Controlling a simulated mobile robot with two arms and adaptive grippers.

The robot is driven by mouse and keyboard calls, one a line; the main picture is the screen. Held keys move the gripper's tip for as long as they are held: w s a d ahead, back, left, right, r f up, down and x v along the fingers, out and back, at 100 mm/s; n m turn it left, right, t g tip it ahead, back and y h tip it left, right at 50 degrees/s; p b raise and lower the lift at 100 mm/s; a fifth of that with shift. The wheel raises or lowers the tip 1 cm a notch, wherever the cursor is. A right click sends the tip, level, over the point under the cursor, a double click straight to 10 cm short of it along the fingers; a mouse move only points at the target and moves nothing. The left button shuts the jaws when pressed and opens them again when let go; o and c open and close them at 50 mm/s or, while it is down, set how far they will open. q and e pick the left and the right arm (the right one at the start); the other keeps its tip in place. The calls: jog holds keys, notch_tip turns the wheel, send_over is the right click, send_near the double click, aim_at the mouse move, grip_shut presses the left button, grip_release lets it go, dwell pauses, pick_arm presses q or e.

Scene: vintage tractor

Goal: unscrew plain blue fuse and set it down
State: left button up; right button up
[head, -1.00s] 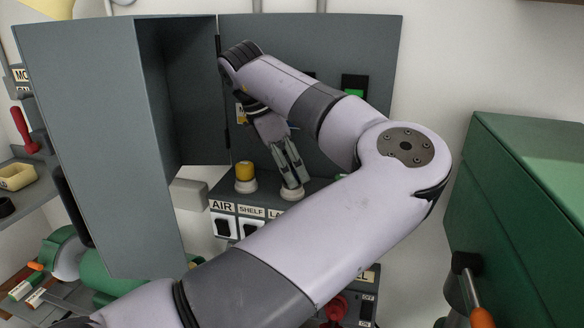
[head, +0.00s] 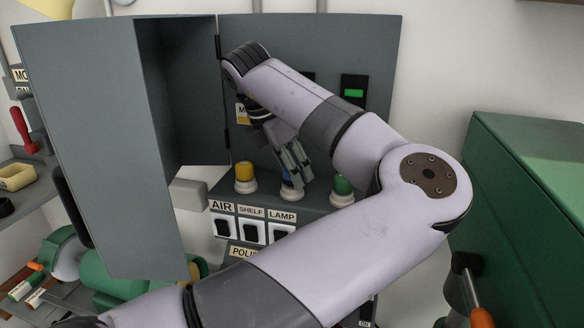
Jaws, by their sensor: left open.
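The blue fuse (head: 286,183) stands upright in a white socket (head: 291,195) on the ledge of the grey cabinet. Only a small part of it shows. My left gripper (head: 297,180) reaches down from above, open, with its fingers close at the fuse and partly in front of it. I cannot tell whether the fingers touch the fuse. My right gripper is not in view.
A yellow fuse (head: 245,171) stands left of the blue one and a green fuse (head: 343,184) stands right. Labelled switches (head: 252,232) sit below. The open grey cabinet door (head: 95,150) is at left, a green cabinet (head: 525,210) at right.

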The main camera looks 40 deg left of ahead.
pick_arm(q)
jog(key=m+h, duration=0.1)
jog(key=m, duration=0.3)
jog(key=shift+h, duration=0.3)
jog(key=m+g, duration=0.1)
jog(key=m, duration=0.2)
jog(key=shift+a+h, duration=0.15)
jog(key=shift+h, duration=0.25)
jog(key=m+g, duration=0.1)
jog(key=m, duration=0.1)
jog(key=m+g, duration=0.1)
jog(key=m, duration=0.2)
jog(key=shift+h, duration=0.4)
jog(key=shift+c, duration=0.4)
jog(key=c, duration=0.5)
jog(key=n+t, duration=0.1)
jog(key=n, duration=0.2)
jog(key=n+t+y, duration=0.1)
jog(key=n, duration=0.2)
jog(key=shift+c, duration=0.2)
jog(key=shift+r, duration=2.25)
